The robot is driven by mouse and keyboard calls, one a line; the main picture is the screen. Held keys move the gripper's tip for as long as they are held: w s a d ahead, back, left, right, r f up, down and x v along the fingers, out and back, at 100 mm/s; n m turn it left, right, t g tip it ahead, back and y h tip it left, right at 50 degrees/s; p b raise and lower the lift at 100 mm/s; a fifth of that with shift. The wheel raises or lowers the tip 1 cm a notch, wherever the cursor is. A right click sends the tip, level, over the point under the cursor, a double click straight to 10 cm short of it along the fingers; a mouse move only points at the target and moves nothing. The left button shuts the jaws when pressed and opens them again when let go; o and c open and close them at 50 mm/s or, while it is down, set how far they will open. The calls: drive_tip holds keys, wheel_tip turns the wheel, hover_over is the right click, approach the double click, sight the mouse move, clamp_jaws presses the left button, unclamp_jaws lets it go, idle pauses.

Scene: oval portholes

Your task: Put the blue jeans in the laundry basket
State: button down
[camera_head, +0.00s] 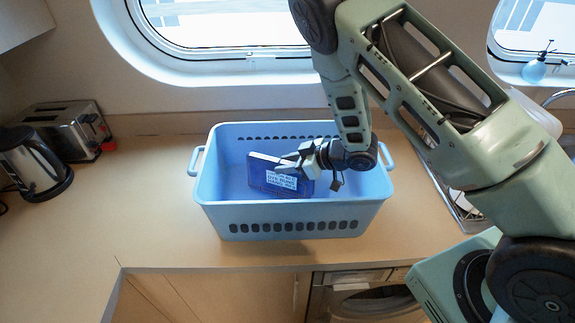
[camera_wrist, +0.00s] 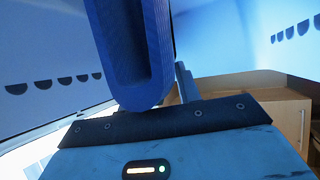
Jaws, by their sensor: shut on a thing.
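The light blue laundry basket (camera_head: 212,206) stands on the counter in the head view, with slots along its walls. The blue jeans (camera_head: 262,178), a folded dark blue slab with a pale printed patch, are inside the basket's opening, tilted. My gripper (camera_head: 290,164) reaches in from the right and is shut on the jeans. In the wrist view the rounded fold of the jeans (camera_wrist: 133,60) rises between the jaws, with the basket's slotted walls (camera_wrist: 40,45) around it. I cannot tell whether the jeans touch the basket floor.
A kettle (camera_head: 32,165) and a toaster (camera_head: 68,125) stand on the counter at the left. Oval windows are behind. A blue spray bottle (camera_head: 536,68) is at the far right. A washing machine (camera_head: 372,300) is under the counter front.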

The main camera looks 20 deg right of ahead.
drive_tip(key=shift+f, duration=0.7)
drive_tip(key=shift+f, duration=0.2)
drive_tip(key=c, duration=1)
unclamp_jaws()
